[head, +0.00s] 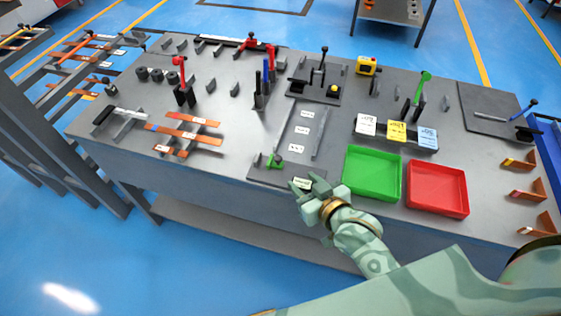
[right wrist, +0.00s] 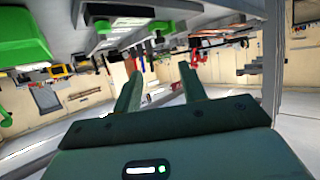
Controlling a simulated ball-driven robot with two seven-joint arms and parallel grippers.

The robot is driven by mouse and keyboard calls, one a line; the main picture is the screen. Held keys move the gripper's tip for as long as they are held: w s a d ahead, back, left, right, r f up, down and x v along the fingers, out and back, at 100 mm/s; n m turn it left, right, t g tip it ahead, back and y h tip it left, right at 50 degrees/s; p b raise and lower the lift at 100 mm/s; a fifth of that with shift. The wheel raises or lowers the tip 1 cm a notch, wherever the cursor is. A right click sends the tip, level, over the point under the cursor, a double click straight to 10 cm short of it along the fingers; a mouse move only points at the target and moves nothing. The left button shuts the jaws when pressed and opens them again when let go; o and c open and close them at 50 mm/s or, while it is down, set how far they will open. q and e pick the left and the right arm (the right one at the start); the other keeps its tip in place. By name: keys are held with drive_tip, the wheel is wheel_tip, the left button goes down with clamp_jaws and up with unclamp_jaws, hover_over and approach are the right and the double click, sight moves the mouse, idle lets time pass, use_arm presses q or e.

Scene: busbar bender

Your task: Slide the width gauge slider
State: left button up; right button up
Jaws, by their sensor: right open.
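The width gauge (head: 296,160) is a dark flat plate at the front edge of the bench, with white labels and a long grey rail. A small green piece (head: 273,162), which looks like its slider, sits near the plate's front end. It also seems to show upside down in the right wrist view (right wrist: 160,30). My right gripper (head: 304,180) is open and empty, close to the gauge's front corner and to the right of the green piece, apart from it. In the right wrist view its fingers (right wrist: 160,76) stand apart with nothing between them. My left gripper is not in view.
A green tray (head: 373,197) and a red tray (head: 467,209) sit to the right of the gauge. Copper bars (head: 186,138) lie on a holder to the left. Upright tools (head: 258,98) and a lever device (head: 311,92) stand behind.

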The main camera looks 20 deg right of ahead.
sight(279, 159)
drive_tip(key=b+x, duration=0.2)
drive_tip(key=x, duration=1)
drive_tip(key=shift+f+b, duration=0.15)
drive_tip(key=shift+b, duration=0.25)
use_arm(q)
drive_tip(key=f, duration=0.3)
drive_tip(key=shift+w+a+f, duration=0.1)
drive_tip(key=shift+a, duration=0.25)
use_arm(e)
drive_tip(key=shift+c, duration=0.3)
